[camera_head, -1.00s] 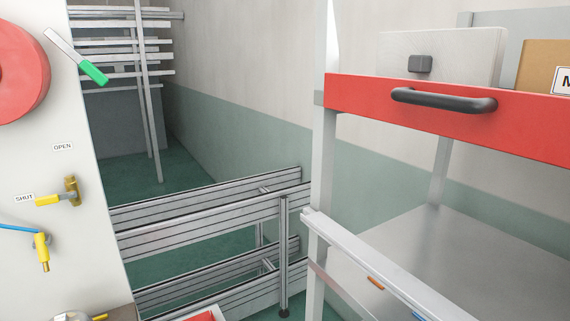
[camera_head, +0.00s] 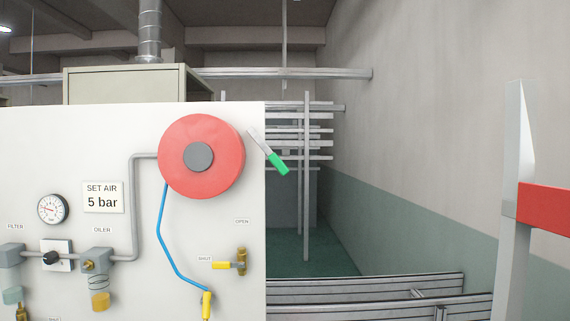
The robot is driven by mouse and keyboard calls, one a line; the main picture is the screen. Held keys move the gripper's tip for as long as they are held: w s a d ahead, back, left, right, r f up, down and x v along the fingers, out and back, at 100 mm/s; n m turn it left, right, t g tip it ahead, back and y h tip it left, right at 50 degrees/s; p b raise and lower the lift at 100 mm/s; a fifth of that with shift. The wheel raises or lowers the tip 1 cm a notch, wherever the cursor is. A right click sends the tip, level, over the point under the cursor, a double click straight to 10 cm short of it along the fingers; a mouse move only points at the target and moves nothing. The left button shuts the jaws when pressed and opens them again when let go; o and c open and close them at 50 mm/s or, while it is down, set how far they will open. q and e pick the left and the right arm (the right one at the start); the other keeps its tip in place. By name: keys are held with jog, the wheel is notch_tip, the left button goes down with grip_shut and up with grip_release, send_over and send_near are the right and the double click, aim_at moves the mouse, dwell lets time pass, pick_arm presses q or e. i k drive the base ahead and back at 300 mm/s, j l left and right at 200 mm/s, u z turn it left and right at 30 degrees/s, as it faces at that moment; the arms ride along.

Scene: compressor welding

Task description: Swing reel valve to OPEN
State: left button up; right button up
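The reel valve (camera_head: 241,262) is a brass body at the lower right of the white panel. Its yellow handle (camera_head: 221,265) points left, level, toward the SHUT label (camera_head: 205,258). The OPEN label (camera_head: 242,221) is above the valve body. The red hose reel (camera_head: 228,163) with a grey hub is above on the panel. A blue hose (camera_head: 162,225) runs down from it to a yellow-ended fitting (camera_head: 206,303). Neither of my grippers is in view.
The panel (camera_head: 90,135) also carries a gauge (camera_head: 53,209), a SET AIR 5 bar sign (camera_head: 103,198) and an oiler (camera_head: 98,262). A green-handled lever (camera_head: 278,164) sticks out at its right edge. A metal rail (camera_head: 365,289) and red-beamed frame (camera_head: 545,208) stand right.

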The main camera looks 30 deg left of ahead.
aim_at(216, 265)
jog(key=u, duration=1.3)
